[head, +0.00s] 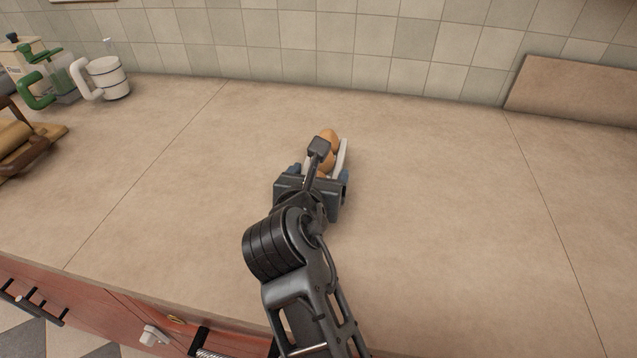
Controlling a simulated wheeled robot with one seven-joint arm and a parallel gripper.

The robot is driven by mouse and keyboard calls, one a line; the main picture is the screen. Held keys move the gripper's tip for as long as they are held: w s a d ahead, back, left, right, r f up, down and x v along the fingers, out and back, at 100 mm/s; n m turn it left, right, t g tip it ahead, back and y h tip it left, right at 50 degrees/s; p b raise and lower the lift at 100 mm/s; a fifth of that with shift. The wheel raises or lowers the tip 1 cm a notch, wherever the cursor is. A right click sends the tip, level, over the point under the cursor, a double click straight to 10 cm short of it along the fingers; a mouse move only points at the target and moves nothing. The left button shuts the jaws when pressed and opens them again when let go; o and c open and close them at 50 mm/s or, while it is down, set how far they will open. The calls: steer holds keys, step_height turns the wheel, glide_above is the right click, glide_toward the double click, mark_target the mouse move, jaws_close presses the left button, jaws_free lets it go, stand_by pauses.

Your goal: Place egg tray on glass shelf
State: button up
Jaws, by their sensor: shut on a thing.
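The egg tray (342,158) is a pale tray with brown eggs (329,140) in it. It is at the middle of the countertop, mostly hidden behind my gripper. My gripper (322,172) reaches over the counter from the front and is shut on the egg tray, with a blue part showing at each side. I cannot tell whether the tray touches the counter or is held a little above it. No glass shelf shows in this view.
The countertop (450,200) is clear around the tray. A white mug-like canister (106,78), a green-handled container (40,75) and a wooden rack (25,145) stand at the left. A flat board (580,88) leans on the tiled wall at the right. Red drawers (90,310) lie below the front edge.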

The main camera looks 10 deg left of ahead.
steer(key=shift+f, duration=0.9)
steer(key=o, duration=0.7)
steer(key=shift+f, duration=0.15)
steer(key=o, duration=0.4)
